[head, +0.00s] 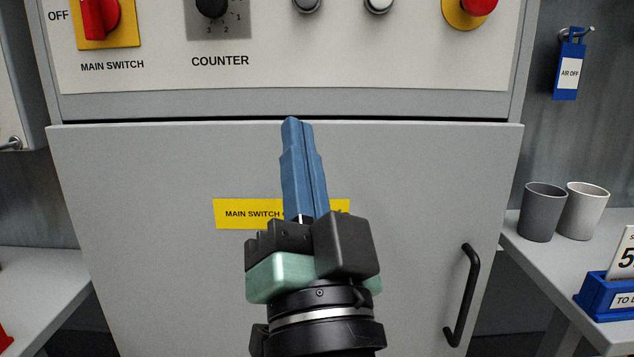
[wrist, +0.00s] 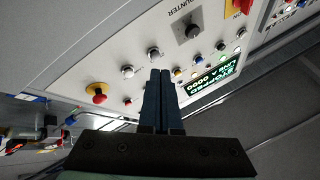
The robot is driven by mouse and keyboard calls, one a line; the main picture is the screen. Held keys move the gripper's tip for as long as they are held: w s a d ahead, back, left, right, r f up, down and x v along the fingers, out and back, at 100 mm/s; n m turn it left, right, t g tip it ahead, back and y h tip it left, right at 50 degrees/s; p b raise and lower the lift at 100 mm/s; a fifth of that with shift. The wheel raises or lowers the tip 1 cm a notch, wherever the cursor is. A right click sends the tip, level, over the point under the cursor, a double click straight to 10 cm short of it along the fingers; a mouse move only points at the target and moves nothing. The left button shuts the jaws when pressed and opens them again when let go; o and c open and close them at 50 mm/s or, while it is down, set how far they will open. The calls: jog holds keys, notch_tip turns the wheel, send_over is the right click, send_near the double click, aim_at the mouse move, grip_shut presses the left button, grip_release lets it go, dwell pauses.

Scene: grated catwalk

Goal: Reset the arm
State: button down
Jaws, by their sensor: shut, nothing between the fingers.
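My gripper (head: 291,122) stands upright in front of the grey cabinet door (head: 150,170) in the head view. Its two blue fingers are pressed together with nothing between them. It also shows in the wrist view (wrist: 161,72), fingers shut, pointing towards the control panel (wrist: 125,55). The fingers look apart from the panel. They hide part of a yellow label (head: 245,213) on the door.
Above the door are a red main switch (head: 97,18), a black counter knob (head: 211,6) and a red mushroom button (head: 480,5). A black door handle (head: 462,295) sticks out at right. Two cups (head: 541,212) (head: 583,210) and a blue holder (head: 606,296) stand on the right shelf.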

jog(key=s+d+r+n+t+h+p, duration=0.1)
jog(key=s+r+n+t+h+p, duration=0.2)
jog(key=r, duration=0.6)
jog(key=s+r+n+h+p, duration=0.1)
jog(key=s+r+p, duration=0.3)
jog(key=r, duration=0.6)
notch_tip(320, 180, up, 34)
jog(key=p, duration=3.4)
jog(key=shift+d, duration=0.15)
jog(key=shift+f, duration=0.1)
